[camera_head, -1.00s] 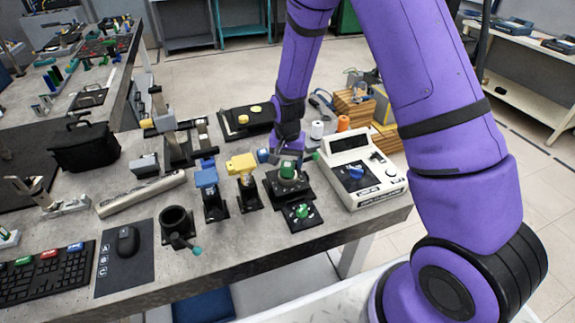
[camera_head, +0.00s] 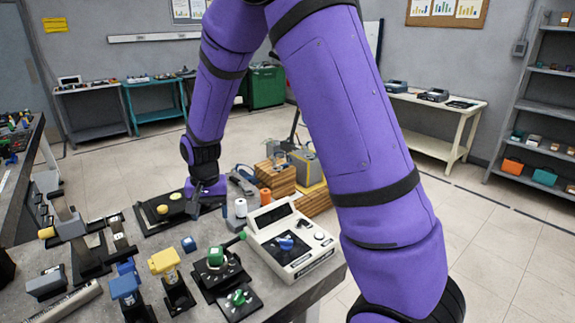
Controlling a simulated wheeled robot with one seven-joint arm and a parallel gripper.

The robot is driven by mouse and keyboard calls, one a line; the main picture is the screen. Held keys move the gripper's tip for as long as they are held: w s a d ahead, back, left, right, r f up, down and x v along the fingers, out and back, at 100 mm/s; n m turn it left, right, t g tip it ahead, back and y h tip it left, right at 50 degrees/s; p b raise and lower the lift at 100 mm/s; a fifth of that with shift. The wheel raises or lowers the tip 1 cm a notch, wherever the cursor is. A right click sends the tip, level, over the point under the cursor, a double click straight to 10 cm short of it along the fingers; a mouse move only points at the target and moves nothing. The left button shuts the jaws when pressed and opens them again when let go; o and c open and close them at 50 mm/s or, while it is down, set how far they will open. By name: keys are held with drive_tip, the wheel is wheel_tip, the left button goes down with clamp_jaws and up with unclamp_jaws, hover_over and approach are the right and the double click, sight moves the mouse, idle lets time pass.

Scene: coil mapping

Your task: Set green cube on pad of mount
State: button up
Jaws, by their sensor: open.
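The green cube (camera_head: 215,256) is at the top of a black mount (camera_head: 207,281) near the table's front edge. It appears to rest on the mount's pad, but contact is too small to tell exactly. My gripper (camera_head: 207,203) is open, away from the cube, farther back on the table beside the black board. Its fingertips are small and partly unclear at this distance.
A small blue cube (camera_head: 189,244) lies behind the mount. A white control box (camera_head: 291,243) stands close on the right. Yellow (camera_head: 165,262) and blue (camera_head: 125,287) fixtures stand left. A black plate with a green knob (camera_head: 238,298) lies in front.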

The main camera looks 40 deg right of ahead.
drive_tip(key=s+d+r+n+t, duration=0.1)
drive_tip(key=s+d+r, duration=0.1)
drive_tip(key=s+r, duration=0.55)
drive_tip(key=s+d+r+n+t, duration=0.2)
drive_tip(key=s+r, duration=0.2)
drive_tip(key=r, duration=0.6)
drive_tip(key=s+d+r+n+t, duration=0.1)
drive_tip(key=s+r, duration=0.2)
drive_tip(key=s, duration=0.5)
drive_tip(key=s+d+r+n+t, duration=0.1)
drive_tip(key=s+r, duration=0.3)
drive_tip(key=s, duration=0.5)
drive_tip(key=shift+d+n, duration=0.25)
drive_tip(key=shift+n, duration=0.05)
drive_tip(key=shift+c, duration=0.2)
